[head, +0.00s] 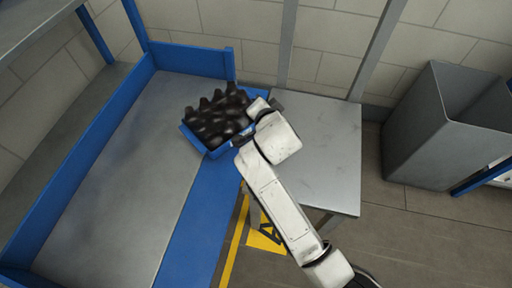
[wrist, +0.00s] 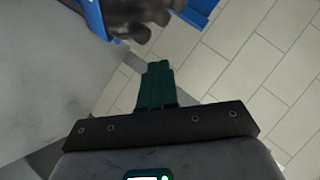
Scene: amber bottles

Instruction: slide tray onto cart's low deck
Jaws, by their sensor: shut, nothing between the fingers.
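The tray (head: 187,136) is blue and filled with dark, brownish-black bottles (head: 217,114). In the head view it sits by the right blue edge of the cart's grey low deck (head: 120,165), near the far end, and looks slightly turned. Whether it rests fully on the deck I cannot tell. My gripper (wrist: 157,75) has dark green fingers, shut with nothing between them. In the wrist view the tray's blue wall (wrist: 204,10) and bottles (wrist: 140,16) are beyond the fingertips, with a gap visible. In the head view my arm hides the fingers and the tray's right side.
A grey metal table (head: 325,150) stands right of the cart, its top clear apart from my arm. Blue posts and side rails (head: 85,150) border the deck's left and far sides. A grey bin (head: 440,125) stands at the far right. Yellow floor marking (head: 262,240) shows below.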

